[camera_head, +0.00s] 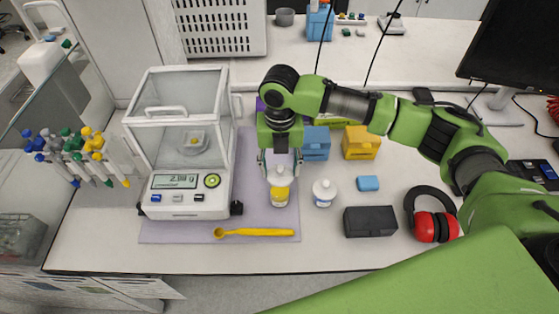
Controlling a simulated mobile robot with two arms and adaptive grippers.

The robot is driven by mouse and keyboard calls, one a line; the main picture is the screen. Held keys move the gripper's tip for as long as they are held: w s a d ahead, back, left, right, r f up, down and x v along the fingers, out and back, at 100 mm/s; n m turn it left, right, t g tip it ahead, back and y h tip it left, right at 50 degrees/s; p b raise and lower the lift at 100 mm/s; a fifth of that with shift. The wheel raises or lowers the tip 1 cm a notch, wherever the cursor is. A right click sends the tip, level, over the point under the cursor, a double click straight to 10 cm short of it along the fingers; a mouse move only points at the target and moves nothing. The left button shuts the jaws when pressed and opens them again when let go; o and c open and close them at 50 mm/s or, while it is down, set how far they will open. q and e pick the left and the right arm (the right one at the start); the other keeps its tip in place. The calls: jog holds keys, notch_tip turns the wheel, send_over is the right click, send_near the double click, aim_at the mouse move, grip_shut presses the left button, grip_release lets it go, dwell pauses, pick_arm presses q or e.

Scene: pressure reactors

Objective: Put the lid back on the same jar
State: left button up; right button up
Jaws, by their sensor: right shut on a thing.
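A small jar with a yellow band (279,197) stands on the grey-purple mat (180,232), right of the balance. My right gripper (281,170) points down directly above this jar, shut on a white lid (280,176). The lid is at the jar's top; I cannot tell whether it rests on the rim or hangs just above it. A second white jar (324,192) with a blue-marked label stands just to the right, clear of the gripper. My left gripper is not in view.
A glass-walled balance (185,195) stands close on the left. A yellow spoon (255,232) lies in front of the jar. A black box (370,221), a blue block (368,183) and red earmuffs (432,227) lie to the right. Blue and yellow boxes (361,143) stand behind.

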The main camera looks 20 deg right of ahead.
aim_at(280, 176)
jog(key=shift+w+f+n, duration=0.15)
jog(key=shift+w+n, duration=0.1)
jog(key=shift+n, duration=0.55)
notch_tip(280, 176, down, 4)
jog(key=b, duration=0.4)
jog(key=shift+b, duration=0.35)
jog(key=shift+f, duration=1.1)
jog(key=shift+p, duration=0.55)
jog(key=shift+f+p, duration=0.2)
jog(key=shift+p, duration=0.1)
dwell(0.6)
jog(key=shift+p, duration=0.4)
dwell(0.4)
dwell(0.3)
